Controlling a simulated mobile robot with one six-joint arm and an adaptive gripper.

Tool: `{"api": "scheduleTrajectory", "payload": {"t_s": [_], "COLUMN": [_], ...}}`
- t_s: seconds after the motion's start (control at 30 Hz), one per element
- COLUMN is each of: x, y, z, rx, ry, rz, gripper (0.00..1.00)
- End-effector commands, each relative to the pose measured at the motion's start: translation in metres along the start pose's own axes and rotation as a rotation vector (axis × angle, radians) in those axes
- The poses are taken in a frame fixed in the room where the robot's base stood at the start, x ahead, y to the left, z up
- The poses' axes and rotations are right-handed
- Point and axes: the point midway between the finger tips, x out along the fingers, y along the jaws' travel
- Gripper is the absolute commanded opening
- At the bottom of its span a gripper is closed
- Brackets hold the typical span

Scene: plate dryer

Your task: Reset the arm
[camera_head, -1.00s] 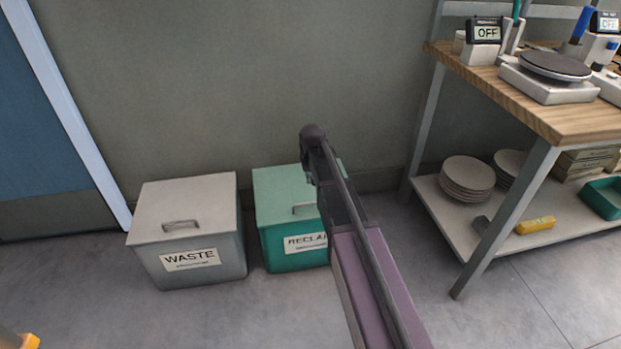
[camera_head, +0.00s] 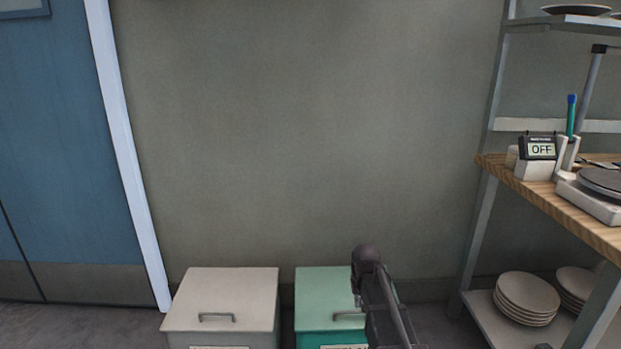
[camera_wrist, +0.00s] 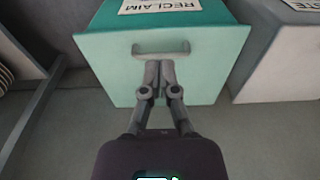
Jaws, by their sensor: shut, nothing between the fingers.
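My gripper (camera_wrist: 158,75) is shut and empty in the wrist view. Its fingertips appear over the lid of the green reclaim bin (camera_wrist: 95,50), by the bin's handle (camera_wrist: 160,46). I cannot tell whether the fingers touch the handle. In the head view my arm's dark upper end (camera_head: 372,285) stands in front of the green bin (camera_head: 315,290) and hides part of its lid. The gripper itself does not show clearly there.
A grey bin (camera_head: 235,287) labelled waste stands left of the green one. A blue door (camera_head: 60,150) is at the far left. At right a workbench (camera_head: 560,208) holds a display reading OFF (camera_head: 541,150), with stacked plates (camera_head: 527,297) on its lower shelf. The wall between is bare.

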Motion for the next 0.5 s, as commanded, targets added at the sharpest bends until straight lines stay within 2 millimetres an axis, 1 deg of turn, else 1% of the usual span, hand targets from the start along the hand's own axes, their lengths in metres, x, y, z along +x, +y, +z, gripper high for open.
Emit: {"api": "scheduleTrajectory", "payload": {"t_s": [0.03, 0.1, 0.17, 0.2, 0.5], "x": [-0.003, -0.006, -0.008, -0.009, -0.017], "y": [0.0, 0.0, 0.0, 0.0, 0.002], "z": [0.032, 0.06, 0.081, 0.095, 0.172], "rx": [0.0, 0.0, 0.0, 0.0, -0.001], "ry": [-0.012, -0.028, -0.041, -0.05, -0.096], "rz": [0.0, 0.0, 0.0, 0.0, 0.0], "gripper": [0.0, 0.0, 0.0, 0.0, 0.0]}}
